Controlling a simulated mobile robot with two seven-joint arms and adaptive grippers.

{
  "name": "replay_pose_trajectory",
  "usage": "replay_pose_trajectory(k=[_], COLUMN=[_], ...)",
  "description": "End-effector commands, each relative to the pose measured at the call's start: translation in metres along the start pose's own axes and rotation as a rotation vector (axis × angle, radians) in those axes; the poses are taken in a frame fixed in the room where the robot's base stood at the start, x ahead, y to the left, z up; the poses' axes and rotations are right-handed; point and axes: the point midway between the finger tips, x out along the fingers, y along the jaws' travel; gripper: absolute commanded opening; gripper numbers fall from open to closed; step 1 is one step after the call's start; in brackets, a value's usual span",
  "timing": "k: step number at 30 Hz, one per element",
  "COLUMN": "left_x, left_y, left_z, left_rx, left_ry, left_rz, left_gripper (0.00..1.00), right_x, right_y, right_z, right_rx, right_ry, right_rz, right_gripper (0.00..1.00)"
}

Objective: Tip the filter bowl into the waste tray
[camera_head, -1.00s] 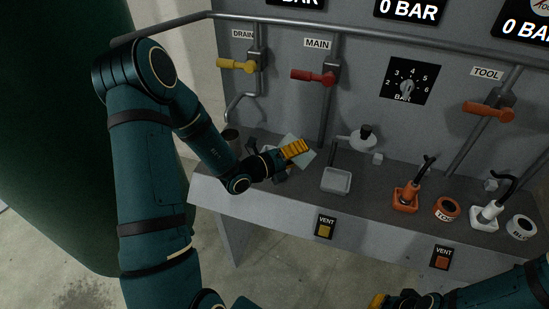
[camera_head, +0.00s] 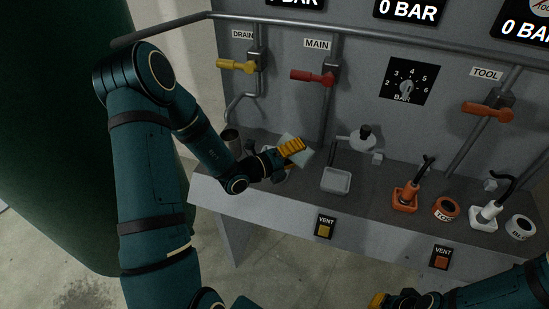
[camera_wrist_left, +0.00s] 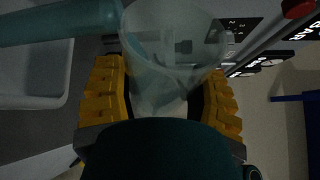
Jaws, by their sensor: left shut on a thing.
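The filter bowl (camera_head: 301,153) is a pale, see-through cup in my left gripper (camera_head: 293,148). In the left wrist view the clear bowl (camera_wrist_left: 172,62) sits between the yellow finger pads of the left gripper (camera_wrist_left: 160,108), its wide round rim away from the palm. The bowl is held above the bench, left of the waste tray and apart from it. The waste tray (camera_head: 336,181) is a small, shallow, pale grey tray near the bench's front edge. My right gripper (camera_head: 378,300) is partly cut off at the bottom edge; its jaw opening is hidden.
The grey bench (camera_head: 365,205) carries an orange stand (camera_head: 404,200), an orange ring (camera_head: 446,208) and a white stand (camera_head: 487,216) on the right. A dark cup (camera_head: 231,140) stands behind my left arm. A grey filter head (camera_head: 357,140) juts from the panel behind the tray.

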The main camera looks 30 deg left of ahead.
Motion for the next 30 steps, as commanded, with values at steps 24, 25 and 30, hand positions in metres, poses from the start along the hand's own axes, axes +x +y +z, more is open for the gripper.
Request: replay_pose_trajectory(k=[24, 25, 30], left_x=[-0.0023, -0.0024, -0.0025], left_y=[0.0047, 0.0049, 0.003], left_z=[0.0068, 0.0071, 0.0078], left_rx=[-0.104, -0.107, -0.124], left_ry=[0.0, 0.001, 0.001], left_rz=[0.012, 0.012, 0.005], left_gripper=[0.15, 0.15, 0.15], right_x=[-0.0052, -0.0053, -0.0079], right_y=[-0.0019, -0.0019, -0.003], right_z=[-0.002, -0.002, -0.0032], right_rx=[0.001, 0.001, 0.002], right_ry=[0.004, 0.004, 0.006], right_rz=[0.0, 0.0, 0.001], right_gripper=[0.0, 0.0, 0.0])
